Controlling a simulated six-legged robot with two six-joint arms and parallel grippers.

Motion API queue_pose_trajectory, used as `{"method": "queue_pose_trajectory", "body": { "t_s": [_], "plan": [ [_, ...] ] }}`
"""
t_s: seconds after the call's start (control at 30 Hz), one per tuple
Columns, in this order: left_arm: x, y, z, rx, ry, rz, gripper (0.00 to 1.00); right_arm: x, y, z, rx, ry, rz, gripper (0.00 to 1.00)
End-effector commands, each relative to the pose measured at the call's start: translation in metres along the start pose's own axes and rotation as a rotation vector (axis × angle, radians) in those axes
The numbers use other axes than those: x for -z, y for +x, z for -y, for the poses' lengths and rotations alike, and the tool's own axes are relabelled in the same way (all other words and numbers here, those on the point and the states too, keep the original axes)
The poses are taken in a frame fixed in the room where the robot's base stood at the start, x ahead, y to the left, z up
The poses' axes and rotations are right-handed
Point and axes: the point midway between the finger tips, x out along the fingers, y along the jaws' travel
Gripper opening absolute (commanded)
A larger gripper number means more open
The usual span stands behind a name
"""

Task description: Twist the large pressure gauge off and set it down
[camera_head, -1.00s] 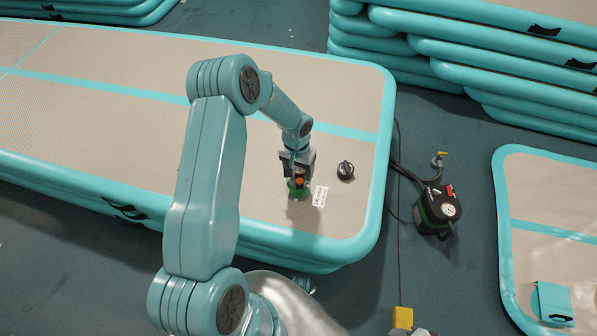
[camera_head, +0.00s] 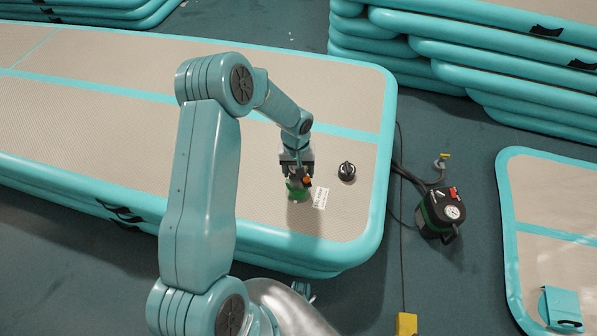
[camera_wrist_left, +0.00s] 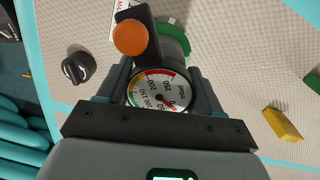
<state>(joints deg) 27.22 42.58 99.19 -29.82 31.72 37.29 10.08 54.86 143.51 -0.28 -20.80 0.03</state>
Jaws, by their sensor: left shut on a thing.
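The large pressure gauge (camera_wrist_left: 158,92) has a round white dial with coloured bands and sits between the fingers of my left gripper (camera_wrist_left: 157,88), which is shut on it. Beyond the dial is a grey body with a green ring (camera_wrist_left: 172,28). A dark lever with an orange knob (camera_wrist_left: 131,37) stands beside the gauge. In the head view, my left gripper (camera_head: 297,170) points down over the green base (camera_head: 297,190) on the inflatable track (camera_head: 345,215); the dial is hidden there. I cannot tell whether the gauge is still attached. My right gripper is not in view.
A black knob (camera_head: 347,171) and white label (camera_head: 320,198) are on the track to the right of the gripper. A black pump (camera_head: 438,212) with hoses stands on the floor beyond the edge. A yellow block (camera_wrist_left: 283,125) shows in the wrist view. The track's right corner is clear.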

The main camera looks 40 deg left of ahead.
Motion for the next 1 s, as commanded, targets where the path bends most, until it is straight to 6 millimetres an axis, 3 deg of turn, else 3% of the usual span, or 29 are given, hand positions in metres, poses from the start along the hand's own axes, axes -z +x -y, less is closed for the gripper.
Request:
{"method": "queue_pose_trajectory", "body": {
  "t_s": [0.4, 0.77, 1.0],
  "plan": [
    [0.0, 0.003, 0.0, 0.0, -0.201, -0.009, 0.3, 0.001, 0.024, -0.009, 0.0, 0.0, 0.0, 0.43],
    [0.0, 0.001, 0.0, 0.0, -0.245, -0.011, 0.3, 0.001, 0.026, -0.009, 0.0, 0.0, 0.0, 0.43],
    [0.0, 0.003, 0.0, 0.0, -0.341, -0.016, 0.3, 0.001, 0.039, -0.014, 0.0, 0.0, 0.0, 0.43]
  ]
}}
